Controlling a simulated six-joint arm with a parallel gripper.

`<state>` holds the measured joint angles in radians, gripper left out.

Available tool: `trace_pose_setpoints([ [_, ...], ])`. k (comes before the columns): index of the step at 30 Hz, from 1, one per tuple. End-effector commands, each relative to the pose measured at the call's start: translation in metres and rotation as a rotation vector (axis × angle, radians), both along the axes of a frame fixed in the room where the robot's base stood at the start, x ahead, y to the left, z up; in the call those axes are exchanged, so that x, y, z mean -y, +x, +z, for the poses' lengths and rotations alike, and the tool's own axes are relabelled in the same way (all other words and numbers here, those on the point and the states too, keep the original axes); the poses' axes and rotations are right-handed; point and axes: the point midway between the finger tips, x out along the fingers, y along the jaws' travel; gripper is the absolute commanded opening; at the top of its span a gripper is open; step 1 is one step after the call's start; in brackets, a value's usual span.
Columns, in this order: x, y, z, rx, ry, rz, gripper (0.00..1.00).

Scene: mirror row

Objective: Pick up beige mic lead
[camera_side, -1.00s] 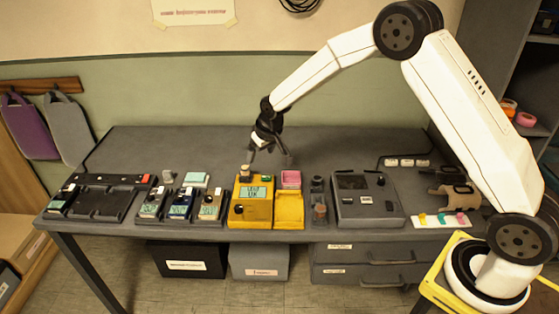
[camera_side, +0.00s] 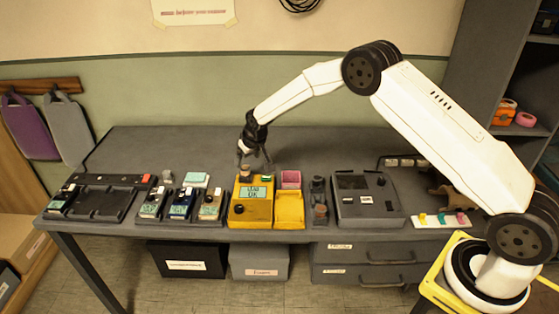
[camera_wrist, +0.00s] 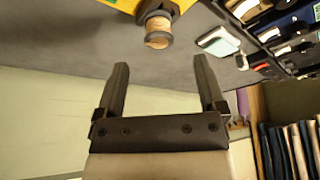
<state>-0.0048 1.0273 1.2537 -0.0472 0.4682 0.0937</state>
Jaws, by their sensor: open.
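A short beige, spool-like piece (camera_side: 245,171), which looks like the beige mic lead, stands at the back left of the yellow tester (camera_side: 250,213). It also shows in the wrist view (camera_wrist: 158,33), top centre, beyond my fingertips, with a pale round end and a dark rim. My gripper (camera_side: 255,165) is just behind and above the yellow tester, fingers pointing down. In the wrist view my gripper (camera_wrist: 161,66) is open, with nothing between the fingers. The beige piece is apart from both fingers.
A green piece (camera_side: 266,177) and a pink block (camera_side: 291,179) stand close by on the right. Small pedals (camera_side: 181,205) and a white-topped box (camera_side: 196,180) are to the left. A grey device (camera_side: 366,200) is further right. The table's back strip is clear.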

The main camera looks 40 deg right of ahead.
Motion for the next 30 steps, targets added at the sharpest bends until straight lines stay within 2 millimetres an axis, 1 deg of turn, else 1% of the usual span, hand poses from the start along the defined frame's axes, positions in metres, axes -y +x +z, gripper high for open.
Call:
trace_pose_setpoints([
  [3,0.000,0.001,-0.005,-0.001,0.000,0.000,0.90],
  [13,0.001,0.003,-0.009,0.000,0.000,0.000,0.90],
  [25,0.002,0.016,-0.042,-0.002,0.000,0.000,0.90],
  [30,0.002,0.020,-0.051,-0.001,-0.001,0.000,0.90],
])
